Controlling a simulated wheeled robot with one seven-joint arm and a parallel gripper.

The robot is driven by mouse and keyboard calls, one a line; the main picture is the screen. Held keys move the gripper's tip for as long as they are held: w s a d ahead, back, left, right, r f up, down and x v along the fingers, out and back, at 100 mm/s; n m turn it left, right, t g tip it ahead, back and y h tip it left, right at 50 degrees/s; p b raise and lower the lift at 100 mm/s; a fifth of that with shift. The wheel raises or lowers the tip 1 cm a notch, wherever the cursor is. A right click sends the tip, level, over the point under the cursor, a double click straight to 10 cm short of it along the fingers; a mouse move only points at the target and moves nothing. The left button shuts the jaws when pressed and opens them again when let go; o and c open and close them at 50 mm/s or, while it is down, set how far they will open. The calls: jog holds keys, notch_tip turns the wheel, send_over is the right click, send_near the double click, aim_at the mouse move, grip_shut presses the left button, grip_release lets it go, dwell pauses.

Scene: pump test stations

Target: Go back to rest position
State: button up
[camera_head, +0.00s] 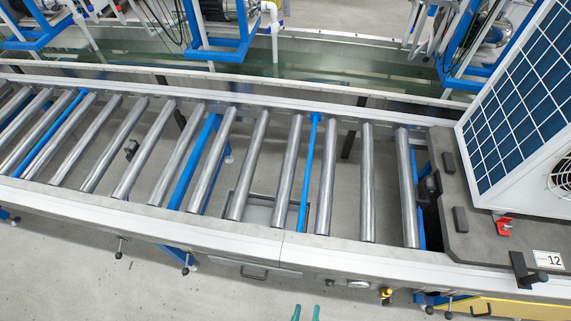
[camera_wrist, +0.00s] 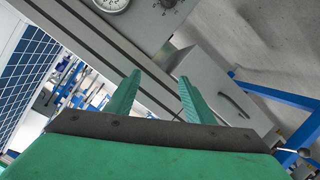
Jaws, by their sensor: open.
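My gripper (camera_head: 306,312) shows only as two green fingertips at the bottom edge of the head view, in front of the conveyor's near rail. In the wrist view my gripper (camera_wrist: 158,92) has its two green fingers spread apart with nothing between them. Beyond the fingers is a grey panel (camera_wrist: 150,35) with a round gauge (camera_wrist: 111,4) at the top. The fingers look apart from it, though the exact gap cannot be told.
A roller conveyor (camera_head: 200,235) crosses the head view, its rollers bare. At right, a dark pallet (camera_head: 480,238) marked 12 carries a white unit with a blue gridded panel (camera_head: 520,105). Blue-framed stations (camera_head: 222,45) stand behind. Grey floor (camera_head: 60,270) is clear at lower left.

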jog(key=a+r+m+y, duration=0.1)
jog(key=a+r, duration=0.3)
jog(key=r, duration=1.2)
jog(key=a+r+m+t+y, duration=0.1)
jog(key=a+r+y, duration=0.3)
jog(key=r, duration=1.3)
jog(key=shift+r+m, duration=0.25)
jog(key=shift+m, duration=0.15)
jog(key=shift+c, duration=0.7)
